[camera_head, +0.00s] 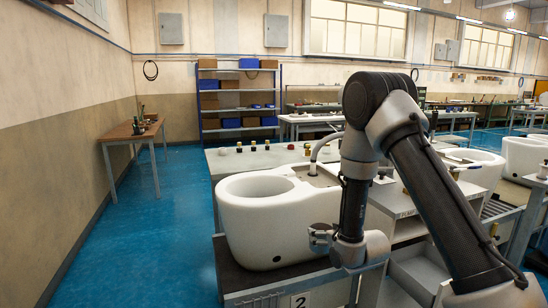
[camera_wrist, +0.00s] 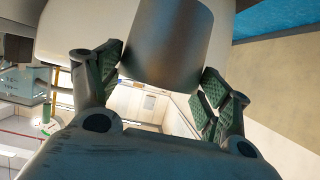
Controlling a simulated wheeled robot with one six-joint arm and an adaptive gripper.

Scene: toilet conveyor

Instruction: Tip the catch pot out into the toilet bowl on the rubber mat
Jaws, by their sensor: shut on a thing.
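The toilet bowl (camera_head: 262,228) is white with an open oval top and stands on the dark rubber mat (camera_head: 238,282) on a workbench. In the wrist view my gripper (camera_wrist: 165,75) has its green-padded fingers on either side of the catch pot (camera_wrist: 170,45), a dark grey metal cylinder, and is shut on it. The pot's far end runs out of the top of that view, so its mouth and contents are hidden. White surfaces (camera_wrist: 75,32) show behind the pot. In the head view my wrist is at the bowl's right side; I cannot make out the pot there.
A curved grey pipe (camera_head: 317,155) rises behind the bowl. Several small items stand on the grey table (camera_head: 232,160) behind. More white toilets (camera_head: 477,167) are at the right. A wooden table (camera_head: 135,130) is by the left wall, with free blue floor (camera_head: 165,220) beside it.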

